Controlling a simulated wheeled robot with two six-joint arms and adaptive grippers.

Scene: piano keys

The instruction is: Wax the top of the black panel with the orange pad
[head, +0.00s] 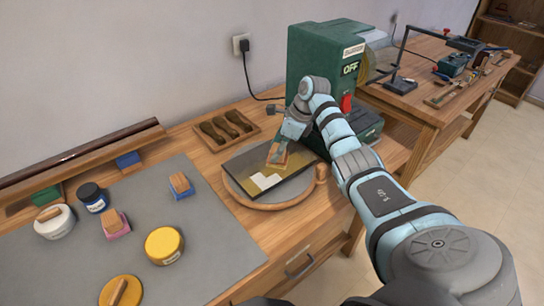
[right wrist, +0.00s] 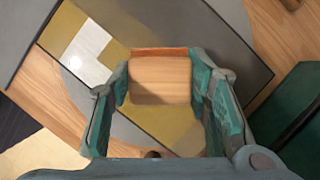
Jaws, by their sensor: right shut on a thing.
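The black panel (head: 243,160) lies flat on a round grey turntable (head: 283,204). Its top has an olive-yellow band and a stepped white patch (head: 265,181); the rest is dark. In the right wrist view the panel (right wrist: 205,30) fills the upper part, with the white patch (right wrist: 88,52) left of the gripper. My right gripper (head: 279,153) is shut on the wooden grip (right wrist: 160,80) of the orange pad (right wrist: 160,53), over the olive band. The pad is at or just above the panel; contact cannot be made out. My left gripper is out of view.
A wooden knob (head: 321,172) stands at the turntable's right edge. A green machine (head: 310,55) marked OFF stands behind it. A wooden tray (head: 227,128) is behind the panel. Blue (head: 181,192), pink (head: 117,230) and yellow (head: 130,293) pads and several jars sit on the grey mat.

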